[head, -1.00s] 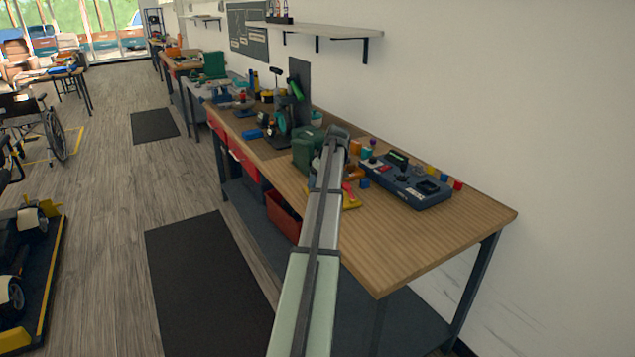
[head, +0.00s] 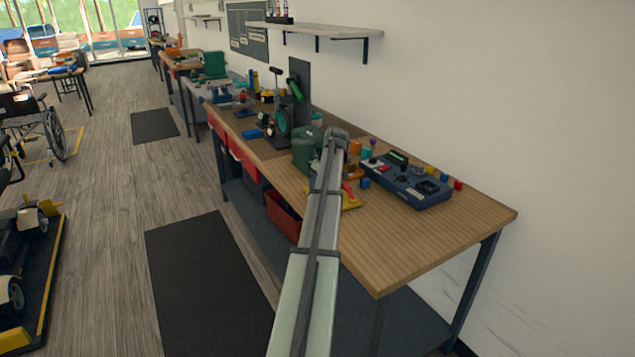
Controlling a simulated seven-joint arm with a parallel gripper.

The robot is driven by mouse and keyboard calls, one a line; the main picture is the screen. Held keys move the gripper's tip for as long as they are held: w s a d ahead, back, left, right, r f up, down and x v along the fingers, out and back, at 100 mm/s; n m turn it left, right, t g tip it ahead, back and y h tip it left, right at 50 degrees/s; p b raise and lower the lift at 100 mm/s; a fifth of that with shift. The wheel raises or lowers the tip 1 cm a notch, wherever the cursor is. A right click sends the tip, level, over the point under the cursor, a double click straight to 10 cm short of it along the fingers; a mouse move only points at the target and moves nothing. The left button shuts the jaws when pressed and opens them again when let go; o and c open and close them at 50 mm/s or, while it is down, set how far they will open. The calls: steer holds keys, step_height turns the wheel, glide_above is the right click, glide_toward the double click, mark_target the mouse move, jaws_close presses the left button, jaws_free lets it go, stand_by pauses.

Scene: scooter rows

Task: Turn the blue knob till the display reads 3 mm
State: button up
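A dark blue control box (head: 432,200) lies on the wooden workbench, right of my arm. A small dark display with a green strip (head: 397,157) stands at its back edge; its reading is too small to make out. Small parts, one of them red, sit on the box's top, but I cannot tell which is the blue knob. A small blue block (head: 365,183) stands on the bench just left of the box. My arm reaches over the bench's front edge, its visible far end left of the box. My gripper is hidden behind the arm.
The workbench (head: 400,240) is bare at its front right. Coloured blocks stand behind and beside the box. A green container (head: 304,155) and a yellow item (head: 350,202) are close to my arm. Tools crowd the bench's far end. A wall shelf (head: 325,30) hangs above.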

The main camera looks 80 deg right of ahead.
steer(key=shift+a+m, duration=0.1)
steer(key=shift+m, duration=0.2)
steer(key=m, duration=0.2)
steer(key=m+g+h, duration=0.1)
steer(key=m, duration=0.1)
steer(key=shift+w+a+m+h, duration=0.1)
steer(key=shift+m+h, duration=0.2)
steer(key=m+g, duration=0.1)
steer(key=m, duration=0.3)
steer(key=shift+w+g+h, duration=0.1)
steer(key=shift+g+h, duration=0.3)
steer(key=m, duration=0.2)
steer(key=m+g, duration=0.1)
steer(key=m, duration=0.2)
steer(key=shift+w+g, duration=0.15)
steer(key=shift+g, duration=0.15)
steer(key=m+g, duration=0.1)
steer(key=m, duration=0.3)
steer(key=shift+m+g, duration=0.4)
steer(key=o, duration=1)
steer(key=shift+o, duration=0.2)
steer(key=shift+r, duration=0.1)
